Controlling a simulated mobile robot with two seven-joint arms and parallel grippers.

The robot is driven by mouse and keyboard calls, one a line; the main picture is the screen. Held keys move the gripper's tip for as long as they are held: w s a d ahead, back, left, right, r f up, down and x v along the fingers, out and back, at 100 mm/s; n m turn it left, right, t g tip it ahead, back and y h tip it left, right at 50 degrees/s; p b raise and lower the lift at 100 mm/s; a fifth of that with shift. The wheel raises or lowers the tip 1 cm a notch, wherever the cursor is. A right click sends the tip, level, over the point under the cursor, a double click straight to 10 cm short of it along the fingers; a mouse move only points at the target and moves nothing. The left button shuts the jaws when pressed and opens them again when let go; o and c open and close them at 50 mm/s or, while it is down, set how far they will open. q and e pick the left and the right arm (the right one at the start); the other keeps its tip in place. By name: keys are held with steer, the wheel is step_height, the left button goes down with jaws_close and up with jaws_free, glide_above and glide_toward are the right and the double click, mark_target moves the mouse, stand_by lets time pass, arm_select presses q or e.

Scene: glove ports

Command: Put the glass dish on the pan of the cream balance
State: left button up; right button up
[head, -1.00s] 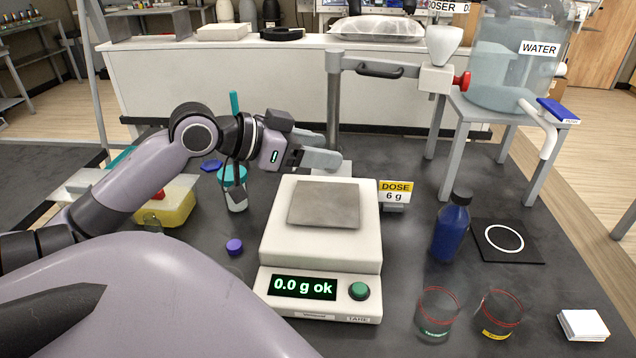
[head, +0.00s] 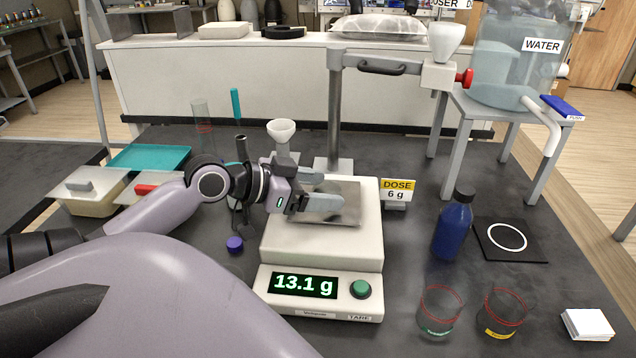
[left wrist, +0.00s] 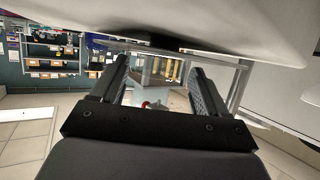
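The cream balance (head: 372,235) stands in mid-table in the head view, with a square grey metal pan (head: 350,214) on top. Its display reads 13.1 g. My left gripper (head: 338,192) is low over the pan, coming in from the left, with its two fingers apart. I cannot make out the glass dish for sure in the head view. In the left wrist view a clear square-edged shape (left wrist: 240,88) shows around and beyond the fingers; it may be the dish. Whether the fingers grip it is not clear. My right gripper is out of view.
A grey post (head: 334,110) with a dosing arm rises behind the balance, with a white funnel (head: 281,130) to its left. A DOSE sign (head: 397,190), a blue bottle (head: 453,228) and two red-rimmed glasses (head: 438,308) (head: 500,312) stand to the right. A purple cap (head: 235,243) lies left.

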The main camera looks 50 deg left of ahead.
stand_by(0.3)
arm_select(q)
steer(key=v, duration=1.2)
stand_by(0.7)
